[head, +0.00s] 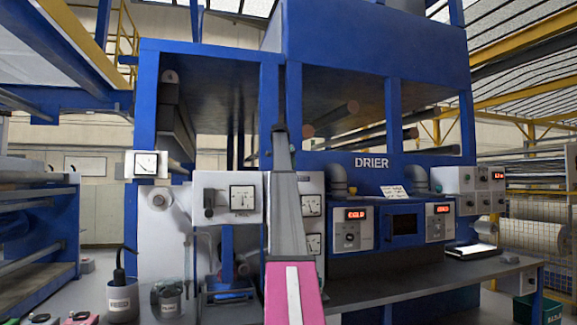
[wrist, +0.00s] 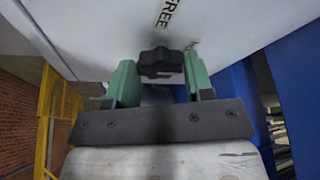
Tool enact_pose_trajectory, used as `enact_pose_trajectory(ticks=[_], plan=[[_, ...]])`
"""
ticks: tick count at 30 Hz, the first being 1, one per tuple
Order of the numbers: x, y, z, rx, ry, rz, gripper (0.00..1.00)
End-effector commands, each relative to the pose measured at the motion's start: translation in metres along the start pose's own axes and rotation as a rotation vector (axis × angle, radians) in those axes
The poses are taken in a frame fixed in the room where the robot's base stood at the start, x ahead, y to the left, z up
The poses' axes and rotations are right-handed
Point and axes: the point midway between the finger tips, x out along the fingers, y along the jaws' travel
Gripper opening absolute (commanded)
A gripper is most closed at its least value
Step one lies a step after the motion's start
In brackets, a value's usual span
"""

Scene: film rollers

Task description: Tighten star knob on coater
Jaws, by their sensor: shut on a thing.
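A black star knob (wrist: 161,63) stands out from a white panel (wrist: 100,28) in the wrist view, with the printed word "FREE" above it. My gripper (wrist: 158,68) has its two green fingers on either side of the knob and is shut on it. In the head view my arm rises through the middle and covers part of the blue-framed machine. I cannot make out the knob or the fingers there.
In the head view a grey bench (head: 400,288) runs right below the drier panel (head: 400,224). Pots (head: 122,298) stand at lower left. White gauge boxes (head: 228,198) flank my arm. In the wrist view a yellow frame (wrist: 55,110) is at left.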

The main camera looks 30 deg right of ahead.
Motion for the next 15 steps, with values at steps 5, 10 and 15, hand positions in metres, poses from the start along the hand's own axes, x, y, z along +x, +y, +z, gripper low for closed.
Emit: enact_pose_trajectory(ticks=[5,10,15], plan=[[-0.0003,-0.0002,-0.0002,-0.001,0.0,-0.001,0.64],[-0.0002,-0.0001,-0.0001,-0.001,0.0,-0.001,0.73],[-0.0007,-0.0001,-0.0001,-0.001,0.0,-0.001,0.73]])
